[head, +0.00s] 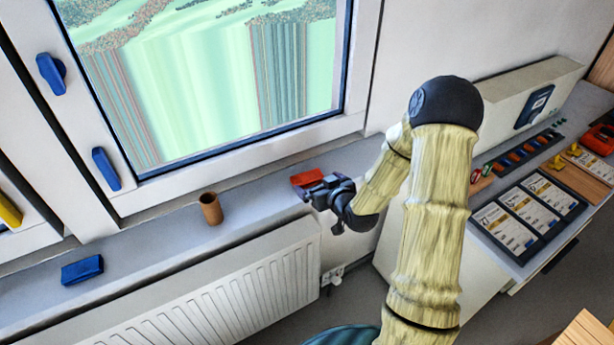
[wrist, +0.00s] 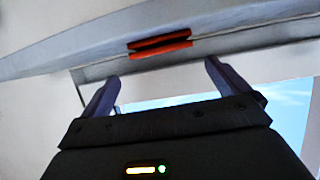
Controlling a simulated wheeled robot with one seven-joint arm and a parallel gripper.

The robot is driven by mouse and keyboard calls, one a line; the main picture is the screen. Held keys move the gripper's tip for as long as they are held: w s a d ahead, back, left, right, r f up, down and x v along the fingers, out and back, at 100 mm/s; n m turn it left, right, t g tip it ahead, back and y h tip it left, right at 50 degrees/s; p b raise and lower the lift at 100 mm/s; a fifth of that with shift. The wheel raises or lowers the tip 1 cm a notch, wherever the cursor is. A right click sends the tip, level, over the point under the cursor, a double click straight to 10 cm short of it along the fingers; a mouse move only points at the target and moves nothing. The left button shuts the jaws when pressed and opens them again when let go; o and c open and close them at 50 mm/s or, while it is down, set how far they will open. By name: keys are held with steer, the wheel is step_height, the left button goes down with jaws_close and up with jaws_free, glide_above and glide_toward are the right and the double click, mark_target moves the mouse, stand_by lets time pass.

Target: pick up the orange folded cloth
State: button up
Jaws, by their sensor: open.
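The orange folded cloth (head: 307,177) lies on the windowsill below the window's right part, and looks red-orange in the head view. In the wrist view the cloth (wrist: 161,46) shows ahead of the fingertips, roughly midway between them, as a folded strip with a dark line along it. My gripper (head: 306,194) is at the sill right by the cloth, on its near side. In the wrist view my gripper (wrist: 162,72) has its two fingers wide apart with nothing between them. The cloth's lower edge is partly hidden by my gripper in the head view.
A brown cup (head: 211,209) and a blue folded cloth (head: 82,270) stand farther left on the sill (head: 150,237). A white radiator (head: 230,295) is below the sill. The window frame (head: 240,158) rises behind. A counter with cards and small items (head: 515,225) is at the right.

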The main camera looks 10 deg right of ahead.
mark_target(307, 176)
steer(key=shift+p+x, duration=0.35)
steer(key=shift+x, duration=1.25)
steer(key=shift+w+a+f+p, duration=0.1)
steer(key=shift+w+a+p, duration=0.05)
steer(key=shift+w+p, duration=0.25)
steer(key=shift+p+x, duration=1)
steer(key=shift+x, duration=1.15)
steer(key=shift+s+a+f, duration=0.1)
steer(key=shift+f, duration=0.05)
steer(key=c, duration=0.8)
